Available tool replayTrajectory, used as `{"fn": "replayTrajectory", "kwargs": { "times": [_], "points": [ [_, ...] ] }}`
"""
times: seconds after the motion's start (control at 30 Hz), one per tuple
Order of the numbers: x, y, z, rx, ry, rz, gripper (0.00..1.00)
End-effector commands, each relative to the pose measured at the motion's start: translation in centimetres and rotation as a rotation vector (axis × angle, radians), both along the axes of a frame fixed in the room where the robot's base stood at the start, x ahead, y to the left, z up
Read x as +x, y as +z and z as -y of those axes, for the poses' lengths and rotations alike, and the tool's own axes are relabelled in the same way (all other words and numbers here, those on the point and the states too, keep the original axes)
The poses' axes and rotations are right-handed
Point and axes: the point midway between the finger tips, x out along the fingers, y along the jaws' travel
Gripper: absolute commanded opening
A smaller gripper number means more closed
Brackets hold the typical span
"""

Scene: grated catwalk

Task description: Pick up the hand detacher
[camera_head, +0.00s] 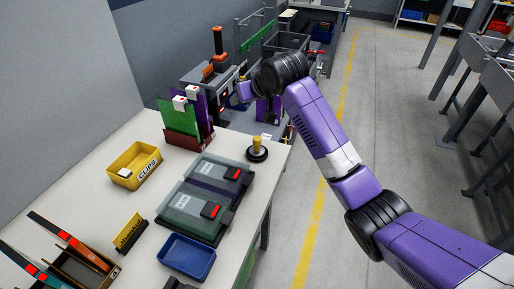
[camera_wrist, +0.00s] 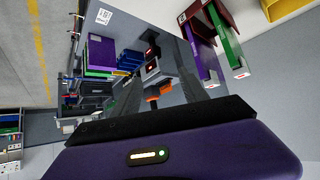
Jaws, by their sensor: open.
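No part carries a readable name as the hand detacher, so I cannot tell for sure which thing it is. A small black round-based piece with a yellow knob (camera_head: 257,149) stands upright at the white table's right edge. A grey and black device with an upright black handle and orange parts (camera_head: 217,62) stands beyond the table; its orange part shows between my fingers in the wrist view (camera_wrist: 160,91).
The white table (camera_head: 137,180) holds a yellow clips bin (camera_head: 134,166), green and purple folders in a rack (camera_head: 182,120), two lidded boxes (camera_head: 195,210) and a blue tray (camera_head: 187,256). Carts and frames stand behind.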

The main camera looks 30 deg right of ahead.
Motion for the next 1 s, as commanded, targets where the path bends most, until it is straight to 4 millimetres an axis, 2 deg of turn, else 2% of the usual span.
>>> {"fn": "replayTrajectory", "kwargs": {
  "times": [0.03,0.2,0.3,0.4,0.77,1.0],
  "points": [
    [-0.5,-0.6,0.6,-0.01,-0.011,-0.074,0.51],
    [-4.1,-5.4,1.0,0.006,-0.043,-0.324,0.51],
    [-5.9,-6.6,1.1,0.017,-0.059,-0.412,0.51],
    [-6.8,-7.1,1.1,0.021,-0.069,-0.455,0.51],
    [-5.7,-10.1,1.4,0.023,-0.075,-0.465,0.51],
    [-4.2,-13.1,1.8,0.021,-0.075,-0.463,0.51]
  ]
}}
